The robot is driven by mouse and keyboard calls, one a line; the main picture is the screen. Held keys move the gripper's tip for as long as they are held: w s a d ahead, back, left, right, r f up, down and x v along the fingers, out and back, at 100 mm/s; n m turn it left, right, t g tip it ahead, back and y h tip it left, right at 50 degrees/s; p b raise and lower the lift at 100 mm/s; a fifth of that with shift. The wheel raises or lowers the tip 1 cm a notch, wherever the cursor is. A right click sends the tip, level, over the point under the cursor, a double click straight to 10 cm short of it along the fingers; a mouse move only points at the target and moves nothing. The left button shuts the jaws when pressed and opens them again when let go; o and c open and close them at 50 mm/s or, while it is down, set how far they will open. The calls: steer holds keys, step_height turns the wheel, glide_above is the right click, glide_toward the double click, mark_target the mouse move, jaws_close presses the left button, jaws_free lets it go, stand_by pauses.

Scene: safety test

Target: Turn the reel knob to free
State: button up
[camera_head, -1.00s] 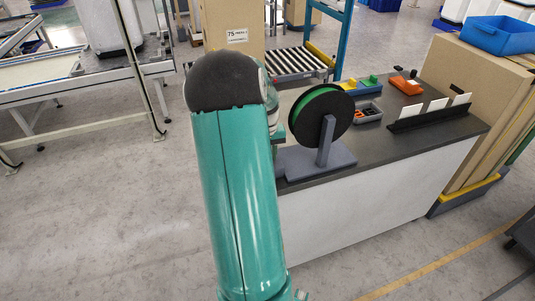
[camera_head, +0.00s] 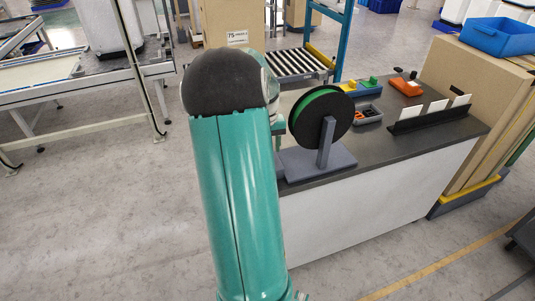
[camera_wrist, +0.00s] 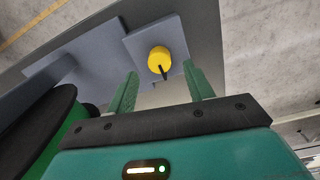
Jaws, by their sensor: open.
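A reel (camera_head: 338,104) with black flanges and a green winding stands upright on a grey stand (camera_head: 322,158) on the counter. The wrist view shows the reel's dark flange (camera_wrist: 40,130) at the left. The yellow round knob (camera_wrist: 158,57) with a black pointer sits on a blue-grey plate (camera_wrist: 182,40) in the wrist view. The pointer points down toward my gripper in that picture. My gripper (camera_wrist: 162,78) is open, its two green fingers either side of the knob's line, with the knob just beyond the tips. Contact cannot be told. In the head view my arm hides the knob and gripper.
Cardboard (camera_head: 470,80) stands at the right. The floor at the left front is clear.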

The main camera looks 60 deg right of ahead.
step_height(320, 180, up, 10)
steer(key=shift+f, duration=0.15)
stand_by(0.6)
steer(key=w+a+r+n+t, duration=0.15)
steer(key=w+a, duration=0.25)
steer(key=a, duration=0.4)
steer(key=w+a+r+n, duration=0.2)
steer(key=w+a+r, duration=0.1)
steer(key=a, duration=0.5)
steer(key=w+a+r+n+t, duration=0.1)
steer(key=w+a+r, duration=0.25)
steer(key=a, duration=0.45)
steer(key=s+a+n+t, duration=0.1)
steer(key=s+a+n, duration=0.2)
steer(key=a, duration=0.9)
steer(key=s+a+f+n+t, duration=0.1)
steer(key=s+a+n+t, duration=0.1)
steer(key=a, duration=1.1)
steer(key=shift+s+f+n, duration=0.25)
steer(key=shift+s+n, duration=0.3)
steer(key=shift+s, duration=0.4)
steer(key=c, duration=0.3)
steer(key=shift+a, duration=0.1)
steer(key=shift+c, duration=0.2)
